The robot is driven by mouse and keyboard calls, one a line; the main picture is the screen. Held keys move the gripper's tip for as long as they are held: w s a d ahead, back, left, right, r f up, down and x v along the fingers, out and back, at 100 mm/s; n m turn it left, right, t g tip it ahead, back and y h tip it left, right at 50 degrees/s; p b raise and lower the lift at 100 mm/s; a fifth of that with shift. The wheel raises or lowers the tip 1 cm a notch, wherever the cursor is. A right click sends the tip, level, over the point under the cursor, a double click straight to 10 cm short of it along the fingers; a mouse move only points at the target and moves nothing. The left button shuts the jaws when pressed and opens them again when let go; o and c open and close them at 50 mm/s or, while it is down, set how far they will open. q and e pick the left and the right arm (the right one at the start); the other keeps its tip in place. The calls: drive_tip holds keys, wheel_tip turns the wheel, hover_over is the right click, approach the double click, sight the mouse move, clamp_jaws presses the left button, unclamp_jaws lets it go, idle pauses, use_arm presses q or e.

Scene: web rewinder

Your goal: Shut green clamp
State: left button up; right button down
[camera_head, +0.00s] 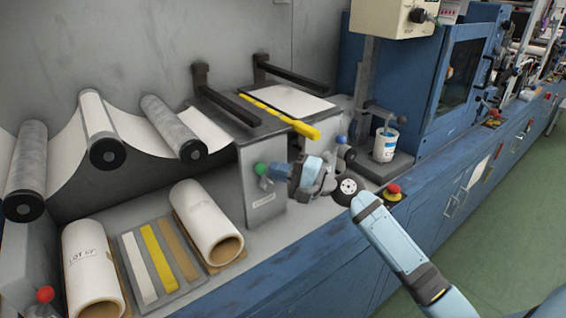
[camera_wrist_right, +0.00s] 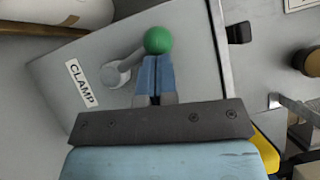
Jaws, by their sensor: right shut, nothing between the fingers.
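The green clamp knob (camera_head: 261,169) is a round ball at the front of a grey clamp box (camera_head: 262,208) labelled CLAMP. In the right wrist view the green knob (camera_wrist_right: 158,40) sits at the end of a short grey lever (camera_wrist_right: 118,73), which runs from a round pivot up and to the right. My right gripper (camera_head: 272,173) comes from the right with its fingers at the knob. In the wrist view its fingertips (camera_wrist_right: 155,60) are together, right against or just short of the knob; contact is unclear. Nothing is between them. My left gripper is out of view.
A yellow bar (camera_head: 300,127) and dark arms (camera_head: 230,105) lie above the box. A white cup (camera_head: 386,145) and a red button (camera_head: 393,189) are to the right. Paper rolls (camera_head: 208,225) and a tray of strips (camera_head: 160,262) stand to the left.

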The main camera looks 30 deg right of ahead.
use_arm(q)
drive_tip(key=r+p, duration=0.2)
drive_tip(key=p, duration=0.1)
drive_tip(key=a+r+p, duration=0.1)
drive_tip(key=p, duration=0.1)
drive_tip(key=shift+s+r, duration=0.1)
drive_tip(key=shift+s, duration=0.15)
use_arm(e)
drive_tip(key=a+n+g, duration=0.1)
drive_tip(key=a+n+g+h, duration=0.1)
drive_tip(key=n, duration=0.1)
drive_tip(key=shift+a+n+h, duration=0.1)
drive_tip(key=shift+n+h, duration=0.2)
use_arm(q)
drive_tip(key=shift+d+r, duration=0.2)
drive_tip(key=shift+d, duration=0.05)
use_arm(e)
drive_tip(key=shift+s, duration=0.1)
